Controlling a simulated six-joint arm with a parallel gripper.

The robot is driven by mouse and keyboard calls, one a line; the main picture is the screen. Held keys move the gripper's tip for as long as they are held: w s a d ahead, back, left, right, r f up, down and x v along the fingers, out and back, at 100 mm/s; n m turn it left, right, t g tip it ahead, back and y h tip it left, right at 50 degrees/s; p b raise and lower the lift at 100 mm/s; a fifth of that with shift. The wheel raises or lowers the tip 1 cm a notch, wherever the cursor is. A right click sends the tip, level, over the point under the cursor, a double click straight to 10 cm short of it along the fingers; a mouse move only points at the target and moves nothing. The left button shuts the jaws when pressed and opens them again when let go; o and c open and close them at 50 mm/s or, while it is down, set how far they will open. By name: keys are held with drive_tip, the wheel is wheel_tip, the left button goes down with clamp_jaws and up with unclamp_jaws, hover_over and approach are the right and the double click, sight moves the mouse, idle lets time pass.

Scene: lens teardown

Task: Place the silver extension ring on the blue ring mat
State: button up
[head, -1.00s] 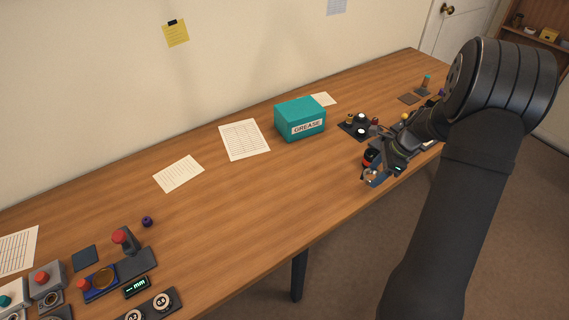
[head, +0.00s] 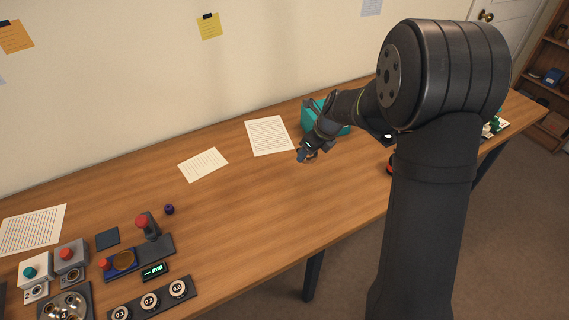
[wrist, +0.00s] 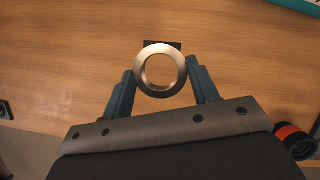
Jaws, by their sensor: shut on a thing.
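The silver extension ring (wrist: 179,84) is held between the two blue fingers of my gripper (wrist: 160,82) in the wrist view, its round opening facing the camera. In the head view my gripper (head: 304,156) is over the middle of the table, in front of the teal box; the ring is too small to make out there. A flat dark blue square (head: 107,238), which looks like the blue ring mat, lies bare on the left part of the table, far to the left of my gripper.
Near the mat stand a red-topped press (head: 152,232), a blue fixture with a brass disc (head: 122,260), grey button boxes (head: 70,256) and a small purple knob (head: 169,209). Paper sheets (head: 203,164) lie along the wall. A teal box (head: 312,112) is behind my arm. The middle table is clear.

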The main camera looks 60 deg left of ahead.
hover_over(281, 170)
drive_tip(key=d, duration=0.1)
drive_tip(key=f, duration=0.5)
drive_tip(key=shift+w+d, duration=0.1)
drive_tip(key=shift+w, duration=0.15)
drive_tip(key=shift+f, duration=1.95)
drive_tip(key=shift+f, duration=0.15)
drive_tip(key=o, duration=1)
drive_tip(key=v, duration=1.1)
drive_tip(key=shift+o, duration=0.6)
drive_tip(key=shift+d+r, duration=0.15)
drive_tip(key=shift+r, duration=0.5)
